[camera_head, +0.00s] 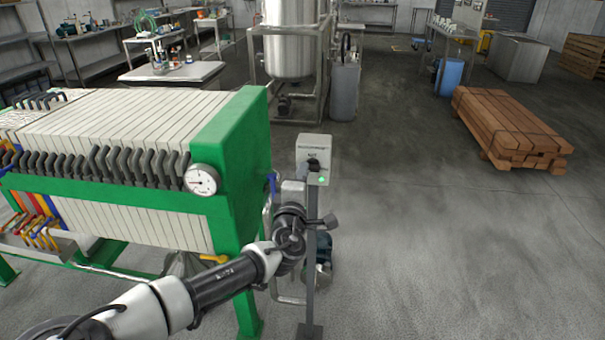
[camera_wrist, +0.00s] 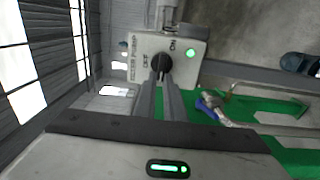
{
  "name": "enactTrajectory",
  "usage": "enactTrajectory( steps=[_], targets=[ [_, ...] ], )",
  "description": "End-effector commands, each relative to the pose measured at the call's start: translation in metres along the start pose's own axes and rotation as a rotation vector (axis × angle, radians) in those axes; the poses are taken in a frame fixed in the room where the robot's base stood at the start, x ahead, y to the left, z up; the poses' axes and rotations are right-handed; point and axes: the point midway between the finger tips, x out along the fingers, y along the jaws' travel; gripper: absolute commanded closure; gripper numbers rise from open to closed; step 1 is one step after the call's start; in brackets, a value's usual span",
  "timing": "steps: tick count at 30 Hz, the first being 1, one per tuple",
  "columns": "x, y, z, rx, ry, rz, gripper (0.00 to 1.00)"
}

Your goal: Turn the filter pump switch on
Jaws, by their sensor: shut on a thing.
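The filter pump switch box (camera_head: 314,146) is a pale grey box on a post, right of the green press. In the wrist view the box (camera_wrist: 190,48) appears turned on its side, with ON, OFF and FILTER PUMP lettering. Its round black knob (camera_wrist: 161,63) is at the middle of the face. A green lamp (camera_wrist: 191,54) on the face is lit. My gripper (camera_wrist: 161,80) is at the knob, its two fingers shut on it. The fingers hide part of the knob, and I cannot tell which label it points to.
The green filter press (camera_head: 232,150) with a round gauge (camera_head: 202,180) stands close left of my arm. A steel tank (camera_head: 290,40) is behind the post. Stacked timber (camera_head: 510,130) lies at the right. Floor right of the post is clear.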

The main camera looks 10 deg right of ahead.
Motion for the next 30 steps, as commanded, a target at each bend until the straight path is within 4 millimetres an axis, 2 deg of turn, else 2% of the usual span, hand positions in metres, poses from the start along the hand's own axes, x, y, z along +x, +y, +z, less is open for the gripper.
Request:
enactTrajectory(
  steps=[16, 17, 20, 30],
  targets=[
    [0.0005, 0.0011, -0.0004, -0.024, 0.001, 0.003, 1.0],
    [0.0005, 0.0011, -0.0004, -0.024, 0.001, 0.003, 0.87],
    [0.0005, 0.0009, -0.0003, -0.023, 0.001, 0.003, 0.72],
    [0.0004, 0.0, 0.0, -0.023, 0.0, 0.001, 0.72]
  ],
)
